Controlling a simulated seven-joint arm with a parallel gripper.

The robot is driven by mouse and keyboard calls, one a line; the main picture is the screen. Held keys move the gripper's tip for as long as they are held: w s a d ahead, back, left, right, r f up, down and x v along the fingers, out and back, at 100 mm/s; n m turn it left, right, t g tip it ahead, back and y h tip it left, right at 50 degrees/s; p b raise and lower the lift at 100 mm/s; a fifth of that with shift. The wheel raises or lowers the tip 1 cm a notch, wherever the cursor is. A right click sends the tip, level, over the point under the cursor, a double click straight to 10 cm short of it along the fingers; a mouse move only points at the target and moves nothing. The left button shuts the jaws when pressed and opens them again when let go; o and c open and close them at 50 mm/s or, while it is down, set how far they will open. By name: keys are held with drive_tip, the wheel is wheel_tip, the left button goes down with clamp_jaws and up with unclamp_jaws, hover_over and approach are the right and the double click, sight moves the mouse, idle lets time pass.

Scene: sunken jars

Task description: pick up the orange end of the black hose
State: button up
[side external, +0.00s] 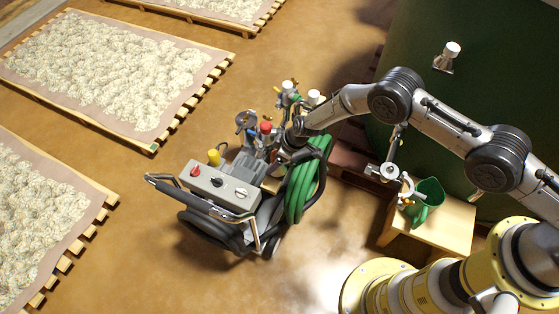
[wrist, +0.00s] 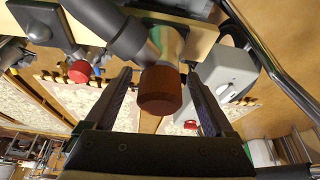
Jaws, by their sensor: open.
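The orange-brown cylindrical end (wrist: 160,92) of the black hose shows in the middle of the wrist view. It joins a metal fitting, and the dark hose (wrist: 90,22) runs from there to the upper left. My gripper (wrist: 160,76) is open, with one finger on each side of the orange end and visible gaps on both sides. Whether the end lies fully at finger depth, I cannot tell. In the side view my gripper (side external: 284,156) is low over the wheeled cart, beside the green hose coil; the orange end cannot be made out clearly there.
The cart (side external: 222,188) carries a grey control box, a red knob (wrist: 79,71), valves and a metal handle. A green hose coil (side external: 306,180) hangs at its right. A wooden stool (side external: 448,228) with a green jug (side external: 428,198) stands right.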

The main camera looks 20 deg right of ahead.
clamp_jaws()
drive_tip(key=shift+w, duration=0.1)
idle(0.4)
drive_tip(key=shift+a+r, duration=0.1)
drive_tip(key=shift+r, duration=0.1)
